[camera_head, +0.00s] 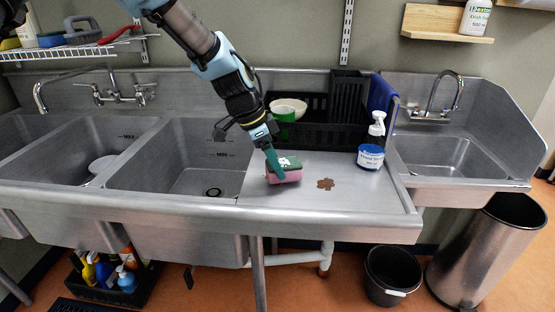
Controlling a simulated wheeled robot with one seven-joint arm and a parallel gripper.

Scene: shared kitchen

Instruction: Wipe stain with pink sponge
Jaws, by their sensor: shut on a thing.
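A pink sponge (289,176) with a green top layer is on the steel drainboard (345,205), right of the sink basins. My gripper (277,166) reaches down from above and is shut on the sponge. The sponge sits at or just above the board; I cannot tell if it touches. A brown stain (325,184) lies on the drainboard a short way right of the sponge, uncovered and apart from it.
A blue-labelled soap bottle (371,150) stands right of the stain. A black dish rack (310,133) with a white bowl (291,106) and a green cup (283,126) stands behind. A sink basin (200,180) opens at the left. The board's front is clear.

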